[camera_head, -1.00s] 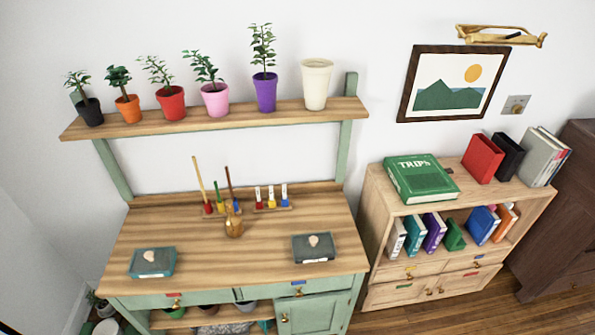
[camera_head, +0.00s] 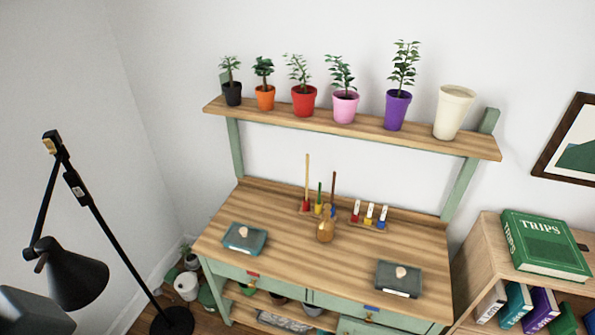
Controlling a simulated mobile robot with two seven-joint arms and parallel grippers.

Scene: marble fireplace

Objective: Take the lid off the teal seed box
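The teal seed box (camera_head: 243,244) sits on the left part of the wooden potting bench top (camera_head: 290,263). Its lid (camera_head: 246,236) is on, with a pale round knob in the middle. A similar dark grey box (camera_head: 397,283) with a pale knob sits on the right part of the bench. Neither of my grippers shows in the head view.
A wooden gourd-like object (camera_head: 325,230), a rack of upright tools and a rack of small labelled items (camera_head: 369,216) stand at the bench's back. Potted plants line the shelf (camera_head: 350,132) above. A black floor lamp (camera_head: 78,277) stands left. The bench front between the boxes is clear.

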